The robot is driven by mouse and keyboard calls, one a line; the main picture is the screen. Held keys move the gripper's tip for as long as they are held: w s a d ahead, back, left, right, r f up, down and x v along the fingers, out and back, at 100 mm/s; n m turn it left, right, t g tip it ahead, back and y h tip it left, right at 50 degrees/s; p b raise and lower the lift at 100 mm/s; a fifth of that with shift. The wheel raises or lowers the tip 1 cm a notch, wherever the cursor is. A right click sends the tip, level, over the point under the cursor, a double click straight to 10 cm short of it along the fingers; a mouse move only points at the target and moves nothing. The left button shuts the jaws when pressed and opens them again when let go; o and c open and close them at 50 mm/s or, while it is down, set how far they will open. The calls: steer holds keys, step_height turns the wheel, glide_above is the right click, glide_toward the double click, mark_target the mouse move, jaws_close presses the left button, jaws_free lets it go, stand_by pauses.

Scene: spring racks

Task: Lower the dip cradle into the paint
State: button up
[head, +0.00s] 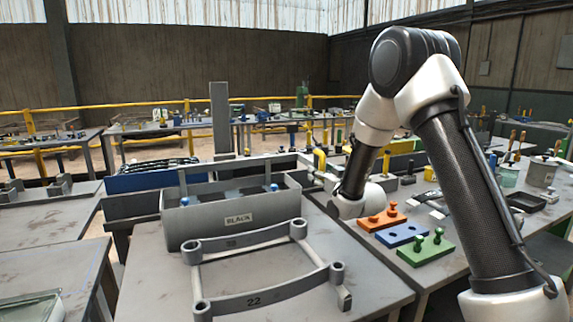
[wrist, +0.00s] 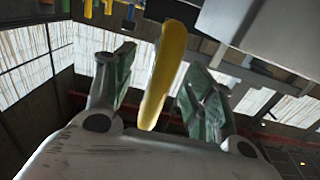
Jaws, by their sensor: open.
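The grey paint tank (head: 202,235) labelled BLACK stands on the near table. A grey bar (head: 235,161) runs along above its far side, towards a yellow handle (head: 320,158) at the right; I take this to be the dip cradle's lever. Blue knobs (head: 275,187) show at the tank's ends. The paint and the rest of the cradle are mostly hidden by the tank's front wall. In the wrist view, the yellow handle (wrist: 166,72) stands between the fingers of my gripper (wrist: 158,88), which is open with gaps on both sides. In the head view my gripper is partly hidden behind my wrist.
A grey frame marked 22 (head: 262,299) lies on the near table in front of the tank. Orange (head: 381,218), blue (head: 401,235) and green (head: 427,248) blocks with pegs sit on the right table, close to my arm.

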steer(key=shift+r, duration=0.1)
stand_by(0.3)
steer(key=v, duration=0.7)
stand_by(0.3)
